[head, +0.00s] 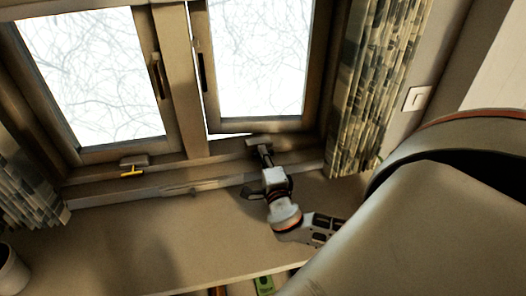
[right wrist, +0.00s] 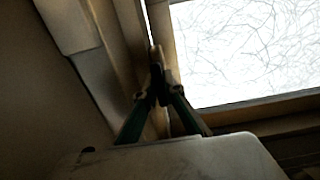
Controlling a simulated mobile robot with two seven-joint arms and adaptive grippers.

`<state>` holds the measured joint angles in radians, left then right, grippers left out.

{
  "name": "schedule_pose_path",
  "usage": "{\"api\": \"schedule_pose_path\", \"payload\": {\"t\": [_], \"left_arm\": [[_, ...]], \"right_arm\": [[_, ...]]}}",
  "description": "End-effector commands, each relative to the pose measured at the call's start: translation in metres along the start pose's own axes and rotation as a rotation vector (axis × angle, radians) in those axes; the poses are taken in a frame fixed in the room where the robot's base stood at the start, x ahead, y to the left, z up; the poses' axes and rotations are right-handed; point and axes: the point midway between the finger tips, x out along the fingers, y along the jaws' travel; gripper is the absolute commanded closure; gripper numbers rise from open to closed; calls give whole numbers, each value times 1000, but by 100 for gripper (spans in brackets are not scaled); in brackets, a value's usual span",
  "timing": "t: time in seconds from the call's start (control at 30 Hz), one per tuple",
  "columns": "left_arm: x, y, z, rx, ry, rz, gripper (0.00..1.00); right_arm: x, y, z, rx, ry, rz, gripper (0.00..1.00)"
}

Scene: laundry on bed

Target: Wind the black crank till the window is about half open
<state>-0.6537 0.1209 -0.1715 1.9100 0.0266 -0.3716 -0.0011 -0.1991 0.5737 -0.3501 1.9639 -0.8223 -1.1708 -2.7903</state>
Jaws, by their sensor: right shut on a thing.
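The right window sash (head: 262,126) stands slightly ajar, with a narrow bright gap along its left and bottom edges. The black crank (head: 263,150) is at the sill below this sash, mostly hidden by my gripper. My right gripper (head: 267,165) reaches up to it from the lower right and is shut on its dark handle. In the right wrist view, the two fingers (right wrist: 160,92) close around a small dark part (right wrist: 157,72), beside the bright window pane. My left gripper is in neither view.
The left sash (head: 88,152) looks shut, with a yellow-handled crank (head: 132,172) below it. Patterned curtains (head: 375,85) hang at both sides. A pale cup (head: 12,272) stands at the lower left. The sill's middle (head: 150,235) is clear.

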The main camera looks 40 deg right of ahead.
Motion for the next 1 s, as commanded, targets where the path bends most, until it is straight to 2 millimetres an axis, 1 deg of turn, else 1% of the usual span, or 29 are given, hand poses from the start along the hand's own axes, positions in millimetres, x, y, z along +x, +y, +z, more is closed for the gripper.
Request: {"api": "schedule_pose_path", "payload": {"t": [0.03,0.17,0.2,0.43,0.5,0.63,0.77,1.0], "left_arm": [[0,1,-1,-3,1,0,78],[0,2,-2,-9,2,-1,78],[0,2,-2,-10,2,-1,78],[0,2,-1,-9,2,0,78],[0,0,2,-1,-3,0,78],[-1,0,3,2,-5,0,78],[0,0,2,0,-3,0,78],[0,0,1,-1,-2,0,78]], "right_arm": [[2,-3,-1,-1,4,-7,100],[2,-3,-1,0,4,-7,100],[2,-3,-1,0,4,-7,83],[1,-2,-1,1,2,-3,83],[0,-1,0,1,1,-2,83],[-6,0,0,1,0,0,83],[-24,0,0,0,-1,1,83],[-74,0,0,1,1,1,83]]}}
